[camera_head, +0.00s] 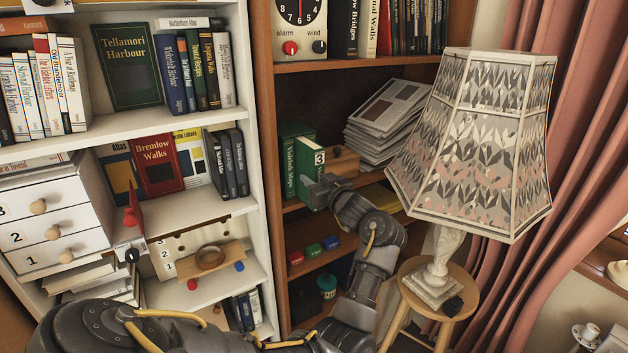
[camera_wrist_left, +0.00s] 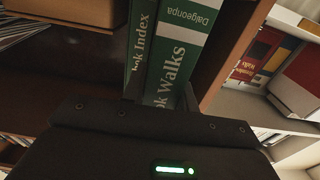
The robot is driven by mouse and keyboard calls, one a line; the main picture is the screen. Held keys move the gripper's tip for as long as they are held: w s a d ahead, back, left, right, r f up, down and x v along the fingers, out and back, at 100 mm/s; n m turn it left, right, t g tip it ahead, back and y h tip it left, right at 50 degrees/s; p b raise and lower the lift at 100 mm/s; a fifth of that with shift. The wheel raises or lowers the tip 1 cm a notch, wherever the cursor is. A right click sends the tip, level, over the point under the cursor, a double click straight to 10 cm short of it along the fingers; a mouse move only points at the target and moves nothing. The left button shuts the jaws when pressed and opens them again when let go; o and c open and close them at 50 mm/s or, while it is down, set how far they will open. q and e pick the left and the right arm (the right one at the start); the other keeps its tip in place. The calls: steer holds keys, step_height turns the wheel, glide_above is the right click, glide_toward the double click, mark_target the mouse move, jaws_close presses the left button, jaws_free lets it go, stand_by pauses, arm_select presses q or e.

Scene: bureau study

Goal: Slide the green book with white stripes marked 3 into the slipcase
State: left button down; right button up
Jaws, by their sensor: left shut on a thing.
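The green book marked 3 (camera_head: 309,160) stands upright on a middle shelf of the brown bookcase, with a white label near its top. My left gripper (camera_head: 318,190) is at its front edge. In the left wrist view, my left gripper (camera_wrist_left: 162,95) has one finger on each side of a green spine with a white stripe, the book (camera_wrist_left: 181,48) reading "Walks", and is shut on it. Another green spine (camera_wrist_left: 141,40), reading "Index", stands close beside it. Green volumes (camera_head: 291,135) stand left of the book; I cannot clearly tell the slipcase from them. My right gripper is not in view.
A wooden box (camera_head: 343,161) and a pile of papers (camera_head: 380,118) lie right of the book. A large patterned lamp (camera_head: 475,140) on a stool (camera_head: 463,310) stands close to my arm. A white bookcase (camera_head: 215,210) is at the left.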

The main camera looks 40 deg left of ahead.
mark_target(304, 172)
arm_select(q)
steer(key=shift+x, duration=2.25)
steer(key=shift+r, duration=0.2)
steer(key=c, duration=1)
jaws_free()
steer(key=shift+f, duration=0.1)
steer(key=shift+f, duration=0.1)
steer(key=o, duration=0.4)
steer(key=shift+s, duration=0.25)
steer(key=shift+w, duration=0.3)
steer(key=shift+s, duration=0.1)
steer(key=shift+d, duration=0.1)
